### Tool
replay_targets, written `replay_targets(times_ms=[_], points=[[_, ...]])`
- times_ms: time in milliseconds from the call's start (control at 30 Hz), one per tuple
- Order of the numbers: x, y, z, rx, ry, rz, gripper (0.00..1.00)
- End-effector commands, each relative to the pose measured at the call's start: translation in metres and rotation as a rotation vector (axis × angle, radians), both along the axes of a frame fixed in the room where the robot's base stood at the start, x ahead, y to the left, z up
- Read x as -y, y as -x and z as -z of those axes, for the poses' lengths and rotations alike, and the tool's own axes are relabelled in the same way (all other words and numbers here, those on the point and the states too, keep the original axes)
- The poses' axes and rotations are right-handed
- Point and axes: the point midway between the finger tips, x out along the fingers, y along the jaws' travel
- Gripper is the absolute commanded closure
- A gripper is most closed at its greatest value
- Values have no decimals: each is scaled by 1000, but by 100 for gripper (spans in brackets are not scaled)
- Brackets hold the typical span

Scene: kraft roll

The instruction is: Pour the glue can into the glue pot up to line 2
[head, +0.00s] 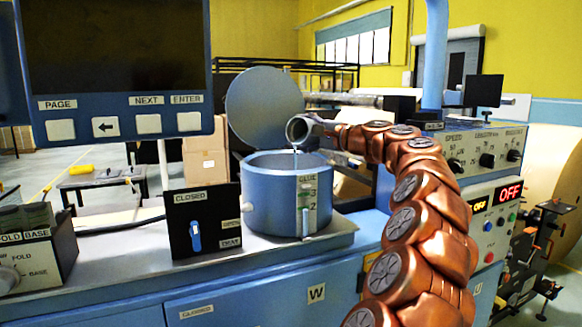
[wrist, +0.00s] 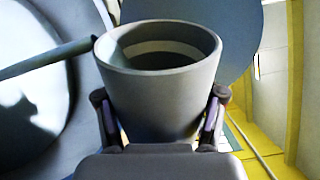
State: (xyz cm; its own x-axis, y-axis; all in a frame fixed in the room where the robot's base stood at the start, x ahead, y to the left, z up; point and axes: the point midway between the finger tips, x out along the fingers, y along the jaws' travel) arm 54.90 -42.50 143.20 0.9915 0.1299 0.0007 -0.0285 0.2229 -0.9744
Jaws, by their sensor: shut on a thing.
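The glue pot (head: 275,205) is a blue round pot on the machine's counter, with its lid (head: 263,106) raised behind it. A gauge (head: 306,207) on its front is marked GLUE, 3 and 2; its exact level is too small to read. My gripper (head: 322,126) is shut on the grey glue can (head: 299,129), tipped over the pot's mouth. A thin stream (head: 296,160) falls from its lip into the pot. In the wrist view, the can (wrist: 158,95) sits between both fingers, with the stream (wrist: 50,60) running left toward the pot's opening (wrist: 30,100).
A black switch panel (head: 203,222) with a blue lever stands left of the pot. A screen panel (head: 115,70) hangs at upper left. A control box with dials (head: 487,155) stands right of my arm. The raised lid is close behind the can.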

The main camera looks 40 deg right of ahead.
Motion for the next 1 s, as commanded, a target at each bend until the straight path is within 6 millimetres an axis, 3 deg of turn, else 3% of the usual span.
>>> replay_targets(times_ms=[600,1000], points=[[-2,0,0,4,25,0,86],[10,-1,-19,-26,-213,-1,86]])
